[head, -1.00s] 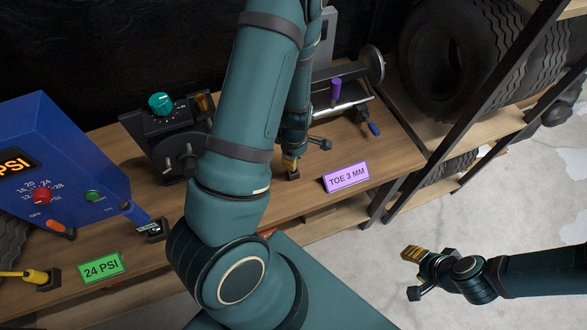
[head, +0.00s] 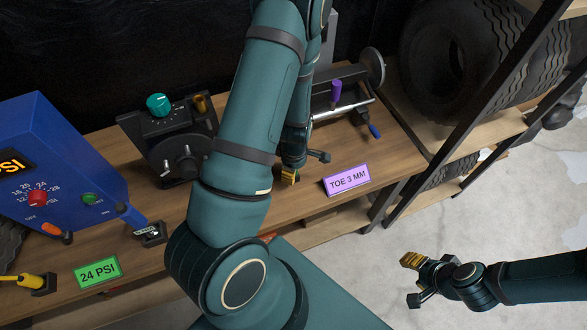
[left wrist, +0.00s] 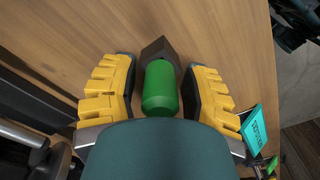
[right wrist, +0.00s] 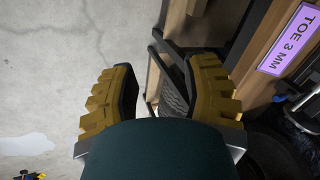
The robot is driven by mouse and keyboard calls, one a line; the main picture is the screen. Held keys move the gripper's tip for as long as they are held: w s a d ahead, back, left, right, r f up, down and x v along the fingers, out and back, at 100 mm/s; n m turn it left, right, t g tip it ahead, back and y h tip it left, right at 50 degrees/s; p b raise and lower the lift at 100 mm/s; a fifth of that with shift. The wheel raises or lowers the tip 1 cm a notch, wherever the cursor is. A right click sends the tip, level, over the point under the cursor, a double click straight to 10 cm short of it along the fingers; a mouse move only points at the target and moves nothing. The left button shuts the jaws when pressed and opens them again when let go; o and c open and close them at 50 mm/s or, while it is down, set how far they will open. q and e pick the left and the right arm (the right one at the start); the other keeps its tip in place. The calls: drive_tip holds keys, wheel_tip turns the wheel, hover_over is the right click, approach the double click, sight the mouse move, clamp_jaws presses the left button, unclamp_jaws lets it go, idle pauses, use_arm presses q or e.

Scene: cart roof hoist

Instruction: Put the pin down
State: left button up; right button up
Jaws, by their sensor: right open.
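The pin shows in the left wrist view as a green rounded grip (left wrist: 160,88) with a dark block (left wrist: 158,50) at its far end, over the wooden bench top. It lies between the two yellow-padded fingers of my left gripper (left wrist: 158,85), which stand apart with a gap on each side of it. In the head view my left gripper (head: 290,177) is low at the bench, partly behind my own arm, and the pin is hidden there. My right gripper (head: 412,279) is open and empty over the floor; its spread fingers also show in the right wrist view (right wrist: 160,95).
On the bench (head: 395,150) are a blue PSI box (head: 65,165), a teal-knobbed device (head: 165,140), a purple-handled gauge (head: 336,92), a green 24 PSI sign (head: 98,270) and a purple TOE 3 MM sign (head: 346,179). Tyres (head: 450,60) fill the rack at right.

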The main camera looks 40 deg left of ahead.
use_arm(q)
drive_tip(key=shift+r, duration=0.1)
drive_tip(key=shift+r, duration=0.3)
wheel_tip(320, 180, up, 12)
drive_tip(key=p, duration=0.4)
drive_tip(key=shift+d+f, duration=0.15)
drive_tip(key=shift+f, duration=0.05)
drive_tip(key=s+d+f+m+t+h, duration=0.1)
drive_tip(key=d+f+m+h, duration=0.1)
drive_tip(key=d+m, duration=0.7)
drive_tip(key=d+f+m+t+h, duration=0.1)
drive_tip(key=d+f+m, duration=0.4)
drive_tip(key=d+m, duration=0.5)
drive_tip(key=shift+s+d+m+h, duration=0.35)
drive_tip(key=shift+d+h, duration=0.25)
drive_tip(key=shift+d, duration=0.65)
